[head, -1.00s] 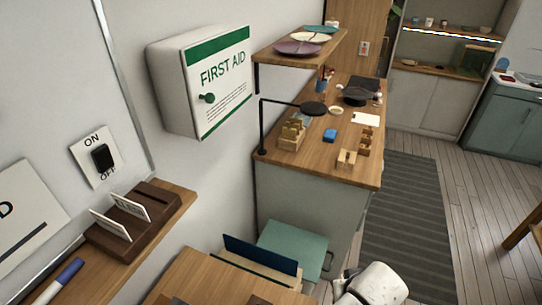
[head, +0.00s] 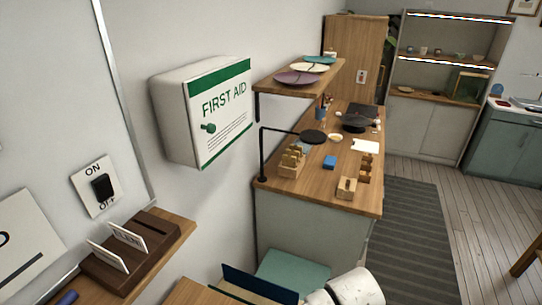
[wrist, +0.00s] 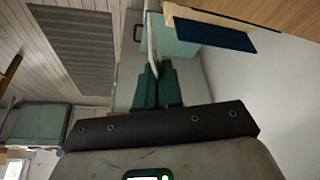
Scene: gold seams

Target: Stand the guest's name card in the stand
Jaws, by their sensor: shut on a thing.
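In the wrist view my gripper (wrist: 154,84) has green fingers shut on a thin pale card (wrist: 153,38), seen nearly edge-on. Its face and any writing are hidden. In the head view the gripper and held card are not visible. A dark brown slotted rack (head: 119,283) on the left wall shelf holds two upright white cards, the front card (head: 107,255) and the rear card (head: 127,237).
The wooden desk (head: 315,195) also bears a wooden organizer (head: 290,165), a blue block (head: 329,162), a black lamp (head: 313,136) and a white sheet (head: 365,146). A first aid box (head: 207,110) juts from the wall.

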